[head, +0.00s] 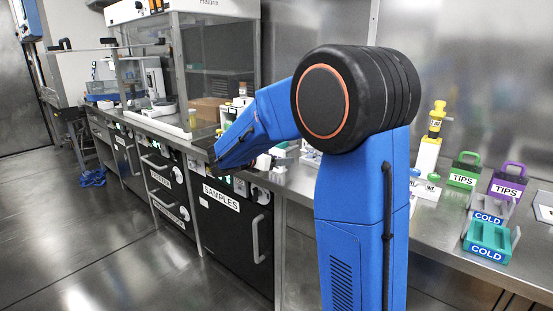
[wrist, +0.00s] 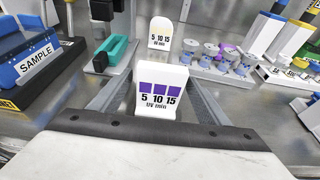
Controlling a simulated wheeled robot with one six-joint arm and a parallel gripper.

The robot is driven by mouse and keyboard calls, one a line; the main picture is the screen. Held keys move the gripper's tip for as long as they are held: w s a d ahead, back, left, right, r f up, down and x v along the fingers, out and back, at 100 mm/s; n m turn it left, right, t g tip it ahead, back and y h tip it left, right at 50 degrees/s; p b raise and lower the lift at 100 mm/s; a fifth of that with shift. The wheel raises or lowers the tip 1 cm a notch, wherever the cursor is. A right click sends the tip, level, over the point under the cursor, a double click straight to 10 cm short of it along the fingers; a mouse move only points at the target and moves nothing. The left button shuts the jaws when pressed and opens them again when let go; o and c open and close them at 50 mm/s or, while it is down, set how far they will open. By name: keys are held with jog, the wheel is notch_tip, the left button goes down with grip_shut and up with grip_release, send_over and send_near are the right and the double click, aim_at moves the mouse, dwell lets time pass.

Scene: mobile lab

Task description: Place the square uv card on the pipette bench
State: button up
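A white card (wrist: 162,92) with purple squares and the print "5 10 15 UV min" stands upright in the wrist view. It has a nearly flat top and looks like the square UV card. My gripper (wrist: 162,72) has its two grey fingers on either side of this card. I cannot tell whether the fingers touch its edges. A second white UV card (wrist: 161,37) with a rounded top stands further back, apart from my gripper. In the head view my arm hides the gripper and the cards.
Several knobbed pieces (wrist: 228,58) stand right. In the head view, TIPS boxes (head: 464,172) and a teal COLD rack (head: 489,238) are on the right counter.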

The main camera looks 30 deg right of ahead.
jog(key=shift+r, duration=0.1)
jog(key=v, duration=1.2)
jog(key=s+d+f+m+g+y, duration=0.1)
jog(key=s+f+m+y, duration=0.3)
jog(key=s, duration=0.6)
jog(key=s+d+f+m+g+y, duration=0.1)
jog(key=s+f+m+g+y, duration=0.1)
jog(key=s+m, duration=0.6)
jog(key=s+a+f+m+t+y, duration=0.1)
jog(key=s+a+f+m+y, duration=0.2)
jog(key=s, duration=0.6)
jog(key=s+a+f+m+t+y, duration=0.1)
jog(key=s+a+f+m+y, duration=0.2)
jog(key=s+a+m, duration=0.4)
jog(key=shift+s+f+t+y, duration=0.3)
jog(key=shift+s+y, duration=0.5)
jog(key=shift+s, duration=0.05)
jog(key=shift+d, duration=0.1)
